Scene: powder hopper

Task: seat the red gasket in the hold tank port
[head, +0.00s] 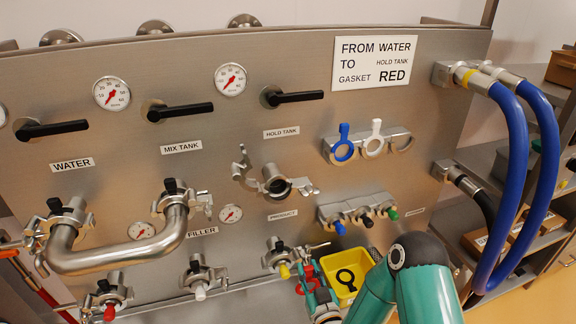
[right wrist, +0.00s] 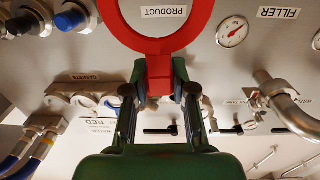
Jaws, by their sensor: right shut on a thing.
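My right gripper (head: 312,290) is low on the panel, left of the yellow bin, and shut on the red gasket. In the right wrist view the gripper (right wrist: 160,90) pinches the gasket's tab, and the red ring (right wrist: 117,18) extends toward the top edge, partly cut off. In the head view the gasket (head: 305,270) is small and partly hidden by the gripper. The hold tank port (head: 276,184) is up and left of the gripper, below the HOLD TANK label, with its clamp swung open. The sign (head: 375,63) reads FROM WATER TO HOLD TANK, GASKET RED. My left gripper is out of view.
A gasket rack (head: 392,133) holds a blue gasket (head: 343,146) and a white one (head: 374,138); its right place is empty. A steel U-pipe (head: 120,258) joins the water and mix tank ports. Blue hoses (head: 545,150) hang at right.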

